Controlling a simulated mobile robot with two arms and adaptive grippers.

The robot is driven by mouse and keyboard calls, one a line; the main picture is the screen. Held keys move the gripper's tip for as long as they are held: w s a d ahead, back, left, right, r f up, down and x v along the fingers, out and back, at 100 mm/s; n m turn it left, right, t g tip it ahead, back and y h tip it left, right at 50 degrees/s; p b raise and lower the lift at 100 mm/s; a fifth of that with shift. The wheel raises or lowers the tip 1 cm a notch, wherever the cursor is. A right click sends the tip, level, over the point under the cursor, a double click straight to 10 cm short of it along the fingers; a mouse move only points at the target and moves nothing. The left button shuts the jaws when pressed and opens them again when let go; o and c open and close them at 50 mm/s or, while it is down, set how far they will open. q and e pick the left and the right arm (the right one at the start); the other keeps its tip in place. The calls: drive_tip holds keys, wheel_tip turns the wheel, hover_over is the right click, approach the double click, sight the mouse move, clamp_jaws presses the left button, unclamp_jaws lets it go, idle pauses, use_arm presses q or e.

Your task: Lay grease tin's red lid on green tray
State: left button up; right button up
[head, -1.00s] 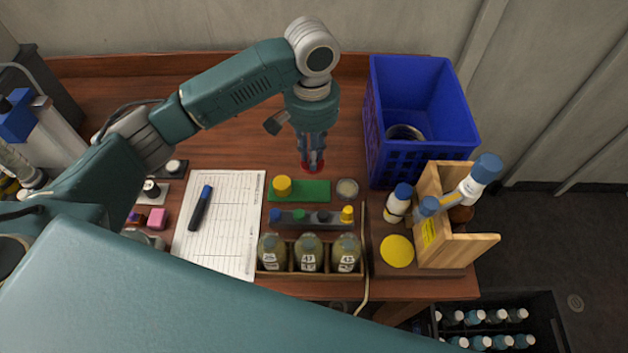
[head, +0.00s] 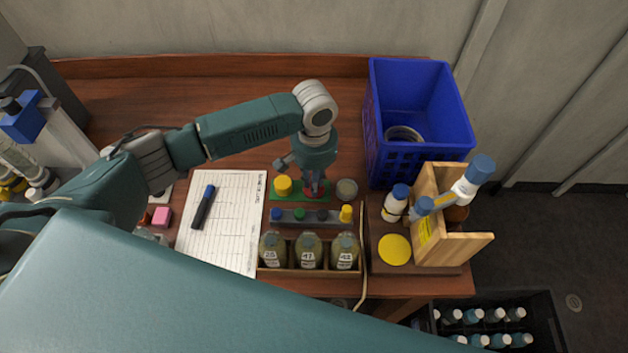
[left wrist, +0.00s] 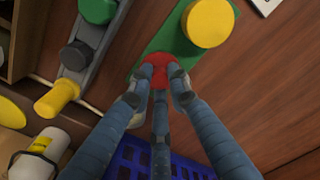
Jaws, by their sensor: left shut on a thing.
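The red lid (head: 316,191) is in the fingers of my left gripper (head: 313,184), which is shut on it. It is at the right end of the green tray (head: 291,197); I cannot tell whether it touches the tray. In the left wrist view the lid (left wrist: 158,73) shows between the fingertips (left wrist: 155,84), over the end of the tray (left wrist: 168,40). A yellow-topped round thing (head: 283,184) stands on the tray's left part. The open grease tin (head: 347,189), round and greyish, stands just right of the tray. My right gripper is not in view.
In front of the tray is a grey rack (head: 297,215) with coloured caps, then a wooden holder of bottles (head: 308,268). A blue crate (head: 376,150) stands behind right. A clipboard sheet (head: 230,215) lies left. White bottles and a wooden stand (head: 430,243) are at right.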

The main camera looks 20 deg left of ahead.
use_arm(q)
drive_tip(key=shift+f, duration=0.1)
drive_tip(key=o, duration=0.8)
drive_tip(key=shift+c, duration=0.2)
drive_tip(key=shift+r, duration=0.3)
wheel_tip(320, 180, up, 12)
drive_tip(key=b, duration=0.1)
drive_tip(key=shift+f+b, duration=0.15)
drive_tip(key=shift+b, duration=0.25)
